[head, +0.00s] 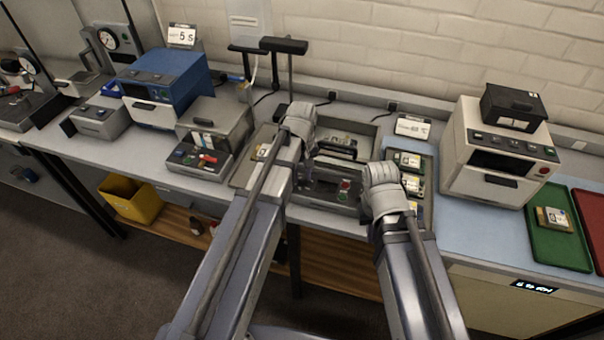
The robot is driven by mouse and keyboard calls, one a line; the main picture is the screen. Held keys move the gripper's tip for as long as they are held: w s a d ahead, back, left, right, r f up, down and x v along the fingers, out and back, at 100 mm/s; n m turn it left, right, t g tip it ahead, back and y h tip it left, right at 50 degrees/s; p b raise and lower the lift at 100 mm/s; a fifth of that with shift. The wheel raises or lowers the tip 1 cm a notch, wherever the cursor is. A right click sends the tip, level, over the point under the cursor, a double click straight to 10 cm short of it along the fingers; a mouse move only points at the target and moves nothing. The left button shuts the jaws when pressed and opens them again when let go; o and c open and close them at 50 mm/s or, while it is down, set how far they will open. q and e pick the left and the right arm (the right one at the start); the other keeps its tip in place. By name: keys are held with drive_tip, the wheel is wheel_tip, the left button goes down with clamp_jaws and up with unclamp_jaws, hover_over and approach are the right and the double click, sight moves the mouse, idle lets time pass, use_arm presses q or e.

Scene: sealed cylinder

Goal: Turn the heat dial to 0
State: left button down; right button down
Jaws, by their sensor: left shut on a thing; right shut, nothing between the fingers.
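A grey unit (325,188) with a dark front panel and small red and green buttons (344,187) stands at the middle of the bench. My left gripper (309,168) points down at the left end of this unit. It is shut on a small part there, which appears to be the heat dial; the fingers and wrist hide it, so its setting cannot be read. My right gripper (380,190) is at the right end of the same unit, shut and empty; its wrist hides the fingertips.
Behind the unit is a grey tray (362,133) with parts. A tray (425,165) of small boards lies to the right, near a white machine (490,150), a green tray (560,250) and a red tray. A blue machine (163,75) and grey box (215,120) stand left.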

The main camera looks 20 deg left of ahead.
sight(302, 177)
use_arm(q)
drive_tip(key=c, duration=0.5)
unclamp_jaws()
drive_tip(key=shift+r, duration=0.1)
wheel_tip(302, 177, up, 8)
drive_tip(key=p, duration=0.8)
drive_tip(key=shift+f, duration=0.2)
